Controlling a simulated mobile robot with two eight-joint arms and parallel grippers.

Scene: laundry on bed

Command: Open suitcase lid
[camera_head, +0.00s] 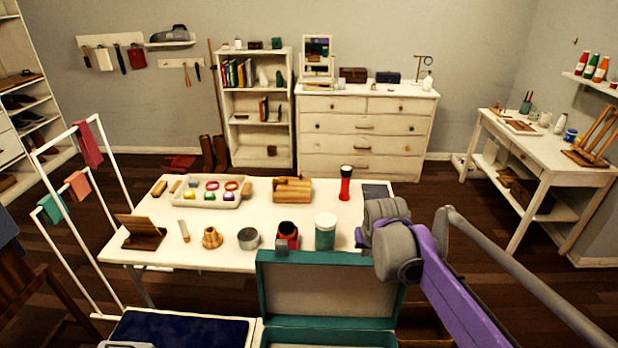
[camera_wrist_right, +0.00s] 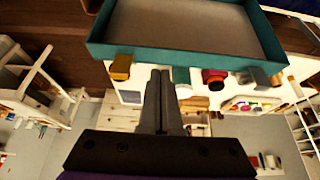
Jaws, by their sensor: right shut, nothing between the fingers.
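The teal suitcase (camera_head: 330,327) is at the bottom centre of the head view. Its lid (camera_head: 325,290) stands raised, roughly upright, with its beige lining facing me. The lid also shows across the top of the right wrist view (camera_wrist_right: 185,28). My right arm reaches in from the right, and its purple link and grey wrist are beside the lid's upper right corner. My right gripper (camera_wrist_right: 160,75) is shut and empty, its fingers pointing toward the lid in the wrist view; I cannot tell whether they touch it. My left gripper is not in view.
A white table (camera_head: 200,255) behind the lid holds a tray, a red flashlight (camera_head: 346,183), a jar (camera_head: 325,231) and other small items. A dark blue panel (camera_head: 180,329) lies left of the suitcase. A white drying rack (camera_head: 95,220) stands at left.

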